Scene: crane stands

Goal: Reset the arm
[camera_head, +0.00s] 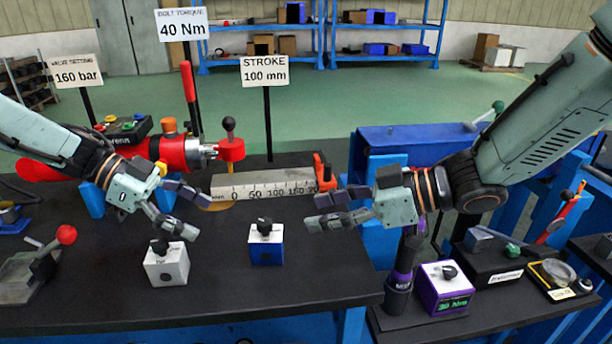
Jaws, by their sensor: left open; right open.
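My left gripper (183,211) reaches in from the left over the dark bench, its fingers spread apart and empty. It is above and behind a white block with a black knob (166,267); the picture does not clearly show a gap between its lower finger and the knob. My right gripper (328,208) comes in from the right, pointing left, open and empty. It is above and to the right of a blue and white block with a black knob (266,246), apart from it.
A ruler bar (262,188) and a red cylinder tool (188,150) lie behind the grippers. A red-knobbed lever device (32,270) sits at left. A purple box (443,288) stands on the lower right bench. Sign posts (267,125) rise at the back.

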